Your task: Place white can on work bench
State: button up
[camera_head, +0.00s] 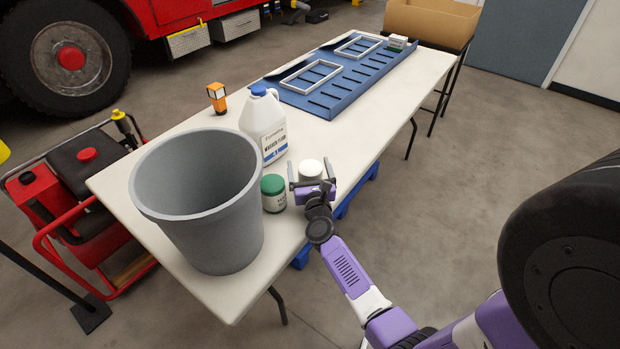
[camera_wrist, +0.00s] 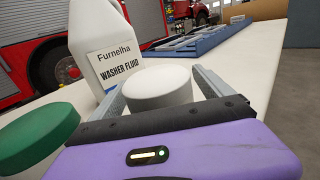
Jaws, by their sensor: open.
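The white can (camera_head: 311,168) is at the right edge of the work bench (camera_head: 215,298), apparently upright on it, with its lower part hidden by my gripper. My gripper (camera_head: 310,174) is open, with one finger on each side of the can. In the wrist view the white can (camera_wrist: 158,88) shows its top and upper side between the two grey fingers. Whether either finger touches it I cannot tell.
A green-lidded jar (camera_head: 273,192) stands close left of my gripper. An orange device (camera_head: 217,98) and a blue tray (camera_head: 345,97) are farther back.

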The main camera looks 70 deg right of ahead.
jog(key=shift+r, duration=0.1)
grip_shut()
dwell(0.3)
